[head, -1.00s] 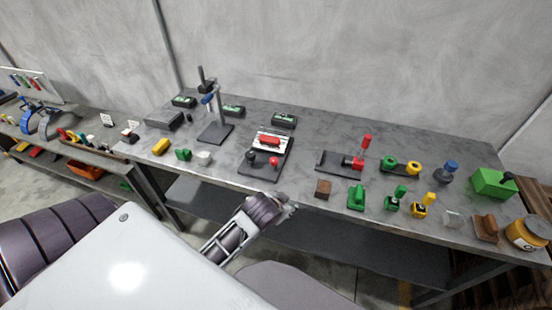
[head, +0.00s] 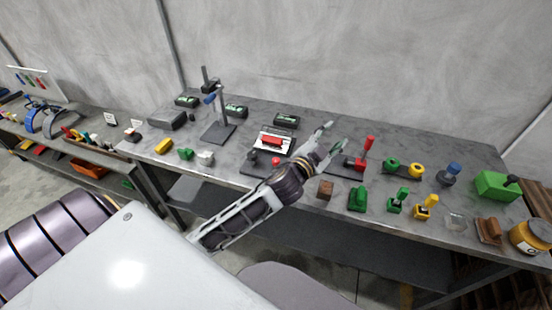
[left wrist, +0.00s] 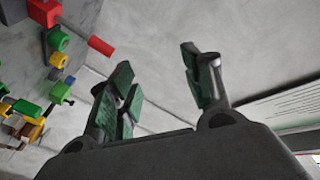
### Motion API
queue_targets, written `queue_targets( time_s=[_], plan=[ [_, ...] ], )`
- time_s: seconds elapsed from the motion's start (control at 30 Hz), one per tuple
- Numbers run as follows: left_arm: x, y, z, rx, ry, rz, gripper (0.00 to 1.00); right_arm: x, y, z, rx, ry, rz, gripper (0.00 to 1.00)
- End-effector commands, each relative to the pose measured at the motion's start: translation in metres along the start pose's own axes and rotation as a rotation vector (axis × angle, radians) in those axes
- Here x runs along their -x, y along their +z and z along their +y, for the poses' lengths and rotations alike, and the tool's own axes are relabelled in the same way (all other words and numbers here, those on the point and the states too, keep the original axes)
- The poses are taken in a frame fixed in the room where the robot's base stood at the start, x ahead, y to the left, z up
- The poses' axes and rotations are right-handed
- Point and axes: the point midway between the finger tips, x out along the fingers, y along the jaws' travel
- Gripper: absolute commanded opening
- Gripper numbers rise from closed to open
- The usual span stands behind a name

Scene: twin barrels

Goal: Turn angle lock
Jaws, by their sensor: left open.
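No label marks the angle lock. A device with a red upright handle (head: 368,145) and a red cylinder (head: 355,164) on a dark base (head: 345,172) stands mid-bench. Its red handle (left wrist: 101,46) also shows in the left wrist view, left of the fingers. My left gripper (head: 332,139) is open and empty above the bench, just left of the red handle and apart from it. Its two green-padded fingers (left wrist: 158,78) are spread against the wall behind. My arm hides part of a dark plate with a red-topped panel (head: 272,141). My right gripper is out of view.
Green and yellow knobs (head: 415,171), a blue-topped knob (head: 450,173) and a green box (head: 496,186) stand to the right. A brown block (head: 325,188) and a green piece (head: 357,200) lie near the front edge. A stand with a blue handle (head: 211,97) rises at left.

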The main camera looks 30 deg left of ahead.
Motion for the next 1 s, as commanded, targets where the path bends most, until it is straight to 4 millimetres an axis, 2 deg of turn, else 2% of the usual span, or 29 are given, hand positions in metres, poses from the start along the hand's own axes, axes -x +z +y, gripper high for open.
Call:
queue_targets(
  time_s=[0.03, 0.2, 0.5, 0.77, 1.0],
  plan=[
    [-0.005, -0.015, -0.002, -0.031, -0.001, 0.06, 0.5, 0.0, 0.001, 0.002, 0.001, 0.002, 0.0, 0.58],
    [-0.014, -0.062, -0.002, -0.131, 0.012, 0.253, 0.5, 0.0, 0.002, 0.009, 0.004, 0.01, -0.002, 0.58],
    [-0.012, -0.129, 0.016, -0.326, 0.085, 0.57, 0.5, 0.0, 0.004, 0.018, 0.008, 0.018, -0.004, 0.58],
    [0.002, -0.164, 0.043, -0.516, 0.2, 0.809, 0.5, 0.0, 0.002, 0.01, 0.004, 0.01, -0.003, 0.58],
    [0.017, -0.17, 0.071, -0.706, 0.348, 0.985, 0.5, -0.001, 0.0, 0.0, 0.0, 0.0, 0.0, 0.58]
  ],
)
